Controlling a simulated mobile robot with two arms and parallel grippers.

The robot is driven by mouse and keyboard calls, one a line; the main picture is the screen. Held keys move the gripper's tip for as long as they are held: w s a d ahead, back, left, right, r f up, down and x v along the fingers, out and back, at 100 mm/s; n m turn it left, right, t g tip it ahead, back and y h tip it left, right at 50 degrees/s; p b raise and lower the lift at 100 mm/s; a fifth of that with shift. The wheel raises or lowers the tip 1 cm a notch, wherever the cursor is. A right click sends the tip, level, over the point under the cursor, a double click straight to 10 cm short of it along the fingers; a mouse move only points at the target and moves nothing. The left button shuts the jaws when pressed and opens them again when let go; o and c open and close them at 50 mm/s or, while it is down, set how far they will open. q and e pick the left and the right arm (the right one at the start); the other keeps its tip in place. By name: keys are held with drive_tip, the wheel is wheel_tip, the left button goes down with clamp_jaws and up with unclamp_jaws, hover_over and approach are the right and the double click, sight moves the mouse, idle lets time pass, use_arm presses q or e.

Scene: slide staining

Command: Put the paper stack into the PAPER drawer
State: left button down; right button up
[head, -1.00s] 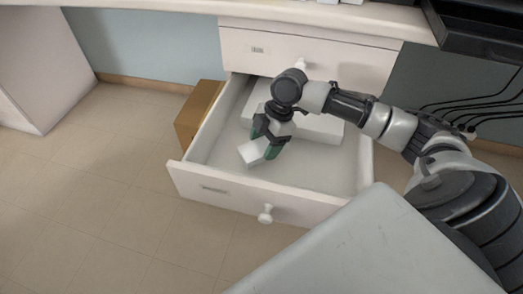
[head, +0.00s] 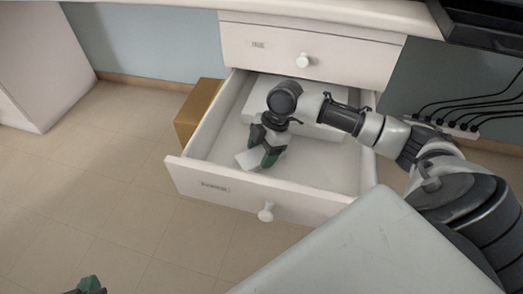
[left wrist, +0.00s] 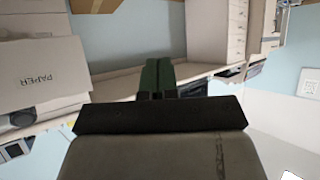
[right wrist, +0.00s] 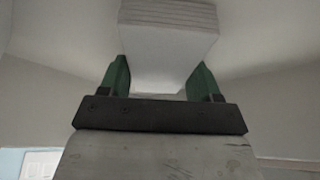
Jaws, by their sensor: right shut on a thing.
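The open lower drawer (head: 205,185) is pulled well out; its front label is too small to read. My right gripper (head: 265,152) reaches down inside it, shut on the white paper stack (head: 246,160). The right wrist view shows the layered stack (right wrist: 168,45) between the green fingers (right wrist: 160,80). Whether the stack touches the drawer floor I cannot tell. My left gripper (head: 90,286) shows at the bottom left, outside the drawer; its fingers look shut and empty in the left wrist view (left wrist: 158,75). That view also shows a white panel lettered PAPER (left wrist: 45,80).
A large white block (head: 325,130) lies in the back of the drawer, partly behind my right arm. A closed drawer (head: 340,62) is above. A brown box (head: 198,108) stands left of the open drawer. Floor in front is clear.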

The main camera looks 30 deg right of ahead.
drive_tip(key=o, duration=1)
drive_tip(key=shift+d+r, duration=0.1)
drive_tip(key=shift+r, duration=0.1)
drive_tip(key=shift+d+r, duration=0.15)
drive_tip(key=shift+r, duration=0.2)
use_arm(q)
drive_tip(key=s+a+f+g+y+p, duration=0.2)
drive_tip(key=s+a+f+g+p, duration=0.1)
drive_tip(key=s+g, duration=0.5)
drive_tip(key=shift+s+a+f, duration=0.35)
drive_tip(key=shift+s+f, duration=0.2)
drive_tip(key=shift+s, duration=0.55)
use_arm(e)
drive_tip(key=shift+v, duration=5.45)
